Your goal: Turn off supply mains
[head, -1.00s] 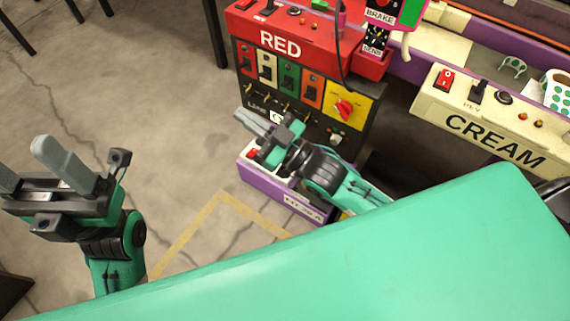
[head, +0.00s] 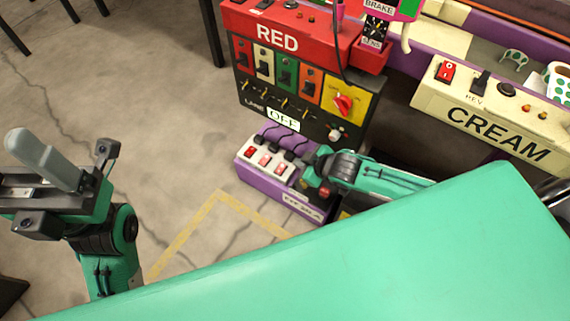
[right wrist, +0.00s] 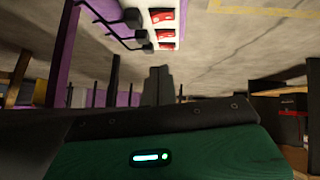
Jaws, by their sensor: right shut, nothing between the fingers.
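A low purple box (head: 250,178) stands on the floor below the red panel. A white strip on it (head: 283,176) carries three red rocker switches (head: 264,161), with black plugs and cables behind them. The leftmost rocker looks deeper red than the other two. The label on its front is too small to read. The switches also show at the top of the right wrist view (right wrist: 165,33). My right gripper (head: 311,166) is just right of the strip, apart from the switches; its fingers (right wrist: 157,86) are shut and empty. My left gripper (head: 40,160) is open and empty, one finger cut off by the frame.
The red panel (head: 318,40) behind has several switches, a red knob (head: 343,104) on yellow and an OFF sign (head: 283,119). A cream console (head: 485,120) is at right. My green body fills the lower right. Bare floor (head: 140,100) lies left of the box.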

